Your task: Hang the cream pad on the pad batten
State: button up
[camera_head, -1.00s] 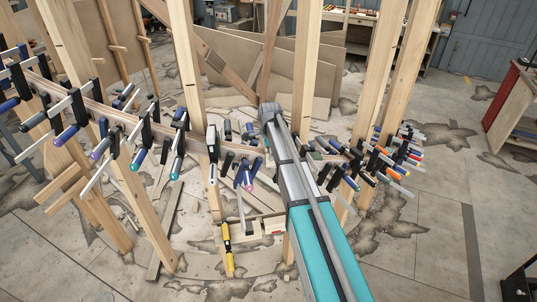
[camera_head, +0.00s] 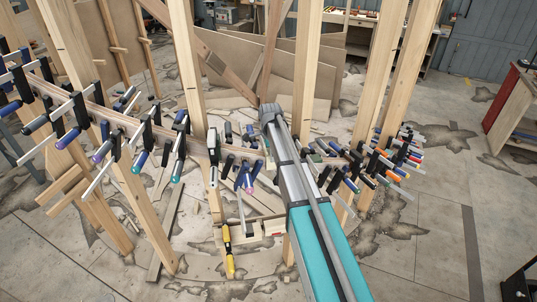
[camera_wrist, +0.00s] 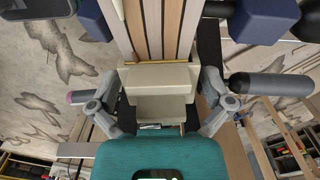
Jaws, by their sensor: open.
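In the wrist view my gripper (camera_wrist: 159,82) is open, with one finger on each side of a cream block (camera_wrist: 161,79) that looks like the cream pad. Gaps show between the fingers and the block's sides. A second, smaller cream face (camera_wrist: 160,110) shows just below it, nearer my palm. In the head view my arm hides the gripper and this block. A low pale batten (camera_head: 243,231) crosses between the studs there, left of my arm. It looks like the pad batten, but I cannot tell for sure.
A yellow and black tool (camera_head: 228,250) hangs upright at the low batten's left end. Clamps (camera_head: 145,140) crowd the curved stringer on the left, and more clamps (camera_head: 385,160) crowd it on the right. Upright studs (camera_head: 190,100) stand around my arm. Open floor (camera_head: 430,240) lies at right.

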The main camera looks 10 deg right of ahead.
notch_tip(320, 180, up, 12)
jog(key=p, duration=1.2)
jog(key=shift+w+r, duration=0.15)
jog(key=shift+r, duration=0.05)
dwell(0.4)
jog(key=s+n, duration=1.7)
jog(key=s, duration=1.2)
jog(key=shift+s+a, duration=0.2)
jog(key=shift+s, duration=0.1)
notch_tip(320, 180, down, 19)
jog(key=b, duration=1.9)
jog(key=shift+f+b, duration=0.2)
jog(key=shift+b, duration=0.1)
